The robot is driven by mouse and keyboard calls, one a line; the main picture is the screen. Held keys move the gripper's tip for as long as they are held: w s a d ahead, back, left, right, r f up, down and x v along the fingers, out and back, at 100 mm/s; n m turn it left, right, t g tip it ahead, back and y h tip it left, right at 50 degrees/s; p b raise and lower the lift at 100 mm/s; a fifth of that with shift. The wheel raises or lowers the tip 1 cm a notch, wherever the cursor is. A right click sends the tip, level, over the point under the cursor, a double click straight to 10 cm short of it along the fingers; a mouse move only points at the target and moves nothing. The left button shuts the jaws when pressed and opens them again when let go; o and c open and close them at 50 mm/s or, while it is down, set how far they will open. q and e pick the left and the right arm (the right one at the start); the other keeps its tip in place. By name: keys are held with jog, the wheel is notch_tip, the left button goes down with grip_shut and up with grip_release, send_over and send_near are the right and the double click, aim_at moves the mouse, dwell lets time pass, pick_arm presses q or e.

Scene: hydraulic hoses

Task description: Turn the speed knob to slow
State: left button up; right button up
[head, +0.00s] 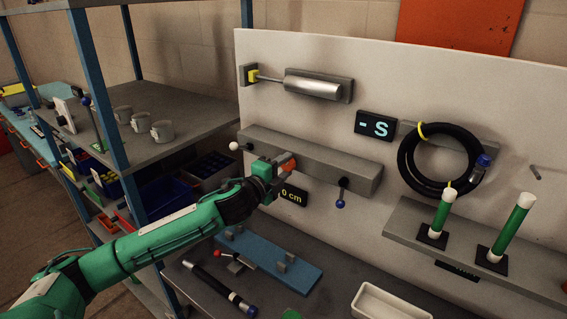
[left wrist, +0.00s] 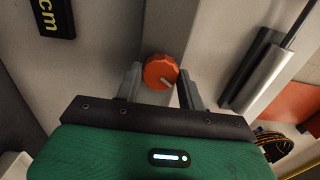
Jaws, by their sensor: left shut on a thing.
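The speed knob appears to be the orange ribbed knob (head: 289,164) on the grey bar of the white panel. In the left wrist view the orange knob (left wrist: 160,71) shows a pale pointer mark near its lower right edge. My left gripper (head: 279,167) is at the knob. In the left wrist view the fingers of my left gripper (left wrist: 159,80) stand on either side of the knob and are shut on it. Slow or fast markings are not readable. My right gripper is not in view.
A display (head: 375,126) reads "- S", and another display (head: 292,196) reads "0 cm". A blue-tipped lever (head: 340,196) hangs right of the knob. A coiled black hose (head: 437,160) hangs on the panel. Two green-and-white cylinders stand on the right ledge. A shelf rack stands left.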

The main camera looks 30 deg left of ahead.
pick_arm(q)
jog(key=m+p, duration=0.1)
jog(key=m, duration=0.2)
jog(key=shift+m+p, duration=0.3)
jog(key=shift+m, duration=0.1)
jog(key=shift+f+m, duration=0.1)
jog(key=shift+m, duration=0.5)
jog(key=shift+p, duration=0.3)
jog(key=o, duration=1)
